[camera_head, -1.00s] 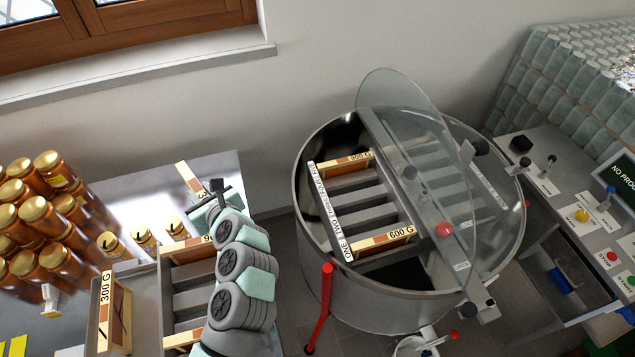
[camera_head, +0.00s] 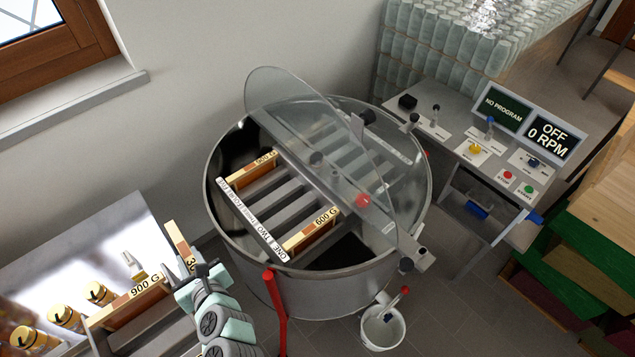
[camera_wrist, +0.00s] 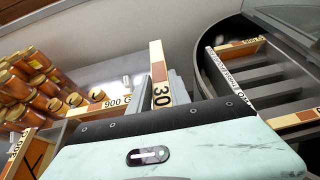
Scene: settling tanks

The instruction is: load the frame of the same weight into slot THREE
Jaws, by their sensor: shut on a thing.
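My gripper (camera_head: 201,277) is shut on a wooden frame (camera_head: 179,243), held upright beside the rack at the lower left. In the wrist view the held frame (camera_wrist: 158,75) shows "30"; the rest of its label is hidden. The round steel extractor (camera_head: 330,290) has its clear lid raised. Its slot strip (camera_head: 250,222) reads ONE to FIVE. A 600 G frame (camera_head: 312,232) sits at the slot ONE end. Another frame (camera_head: 250,170) sits at the far end, its first digit unclear. The middle slots, THREE among them, look empty. A 900 G frame (camera_head: 130,302) is in the rack.
A red post (camera_head: 274,310) stands at the extractor's near side, between it and my arm. The tilted lid (camera_head: 315,130) covers the extractor's right half. A white bucket (camera_head: 383,328) stands in front. Honey jars (camera_head: 65,316) are at the left. The control panel reads OFF, 0 RPM (camera_head: 553,138).

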